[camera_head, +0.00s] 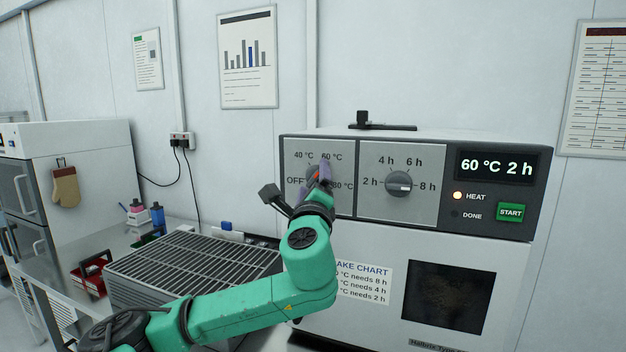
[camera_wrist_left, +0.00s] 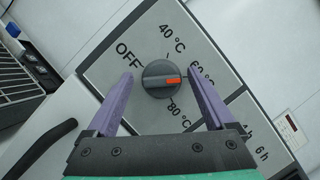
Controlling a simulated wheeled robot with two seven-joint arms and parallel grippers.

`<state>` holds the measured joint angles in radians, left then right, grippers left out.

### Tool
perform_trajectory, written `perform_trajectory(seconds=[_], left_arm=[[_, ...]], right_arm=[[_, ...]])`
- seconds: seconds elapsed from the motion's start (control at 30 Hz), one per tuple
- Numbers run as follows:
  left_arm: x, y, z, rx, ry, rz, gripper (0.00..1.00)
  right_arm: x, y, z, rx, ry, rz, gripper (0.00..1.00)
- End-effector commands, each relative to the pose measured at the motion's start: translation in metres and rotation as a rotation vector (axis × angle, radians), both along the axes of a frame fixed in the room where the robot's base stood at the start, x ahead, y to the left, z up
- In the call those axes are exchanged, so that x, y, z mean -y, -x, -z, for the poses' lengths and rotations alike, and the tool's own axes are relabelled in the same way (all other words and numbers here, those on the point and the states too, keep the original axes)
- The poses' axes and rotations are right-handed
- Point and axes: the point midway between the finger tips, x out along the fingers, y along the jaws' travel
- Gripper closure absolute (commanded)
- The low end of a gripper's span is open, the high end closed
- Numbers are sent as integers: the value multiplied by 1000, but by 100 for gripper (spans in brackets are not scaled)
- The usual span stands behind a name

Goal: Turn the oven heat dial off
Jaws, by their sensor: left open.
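The oven heat dial (camera_wrist_left: 158,86) is a dark round knob with an orange pointer mark. In the left wrist view the mark points toward the 60 °C label, away from OFF. My left gripper (camera_wrist_left: 160,74) is open, with one purple finger on each side of the dial; a gap shows on both sides. In the head view my left gripper (camera_head: 319,172) is in front of the dial panel (camera_head: 345,155) and hides most of the dial. The oven display (camera_head: 497,166) reads 60 °C 2 h, and the HEAT lamp is lit. My right gripper is not in view.
A time dial (camera_head: 402,184) sits right of the heat panel, with a green START button (camera_head: 511,212) further right. A black handle (camera_head: 382,125) lies on the oven top. A grey slatted unit (camera_head: 200,262) stands on the bench left of the oven.

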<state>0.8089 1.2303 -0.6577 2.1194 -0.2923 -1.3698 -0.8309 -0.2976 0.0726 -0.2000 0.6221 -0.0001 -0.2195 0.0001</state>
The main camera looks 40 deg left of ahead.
Motion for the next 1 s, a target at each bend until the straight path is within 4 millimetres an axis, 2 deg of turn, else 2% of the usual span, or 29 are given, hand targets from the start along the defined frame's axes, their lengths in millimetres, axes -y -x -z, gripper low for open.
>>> perform_trajectory(seconds=[0.03,0.23,0.27,0.67,1.0], left_arm=[[0,0,0,0,0,0,16],[0,0,0,0,0,0,93],[0,0,0,0,0,0,96],[1,0,0,21,66,1,96],[2,-1,-1,101,299,2,96]], right_arm=[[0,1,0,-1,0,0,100],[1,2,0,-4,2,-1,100],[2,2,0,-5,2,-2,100],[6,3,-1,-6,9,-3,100],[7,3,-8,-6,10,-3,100]])
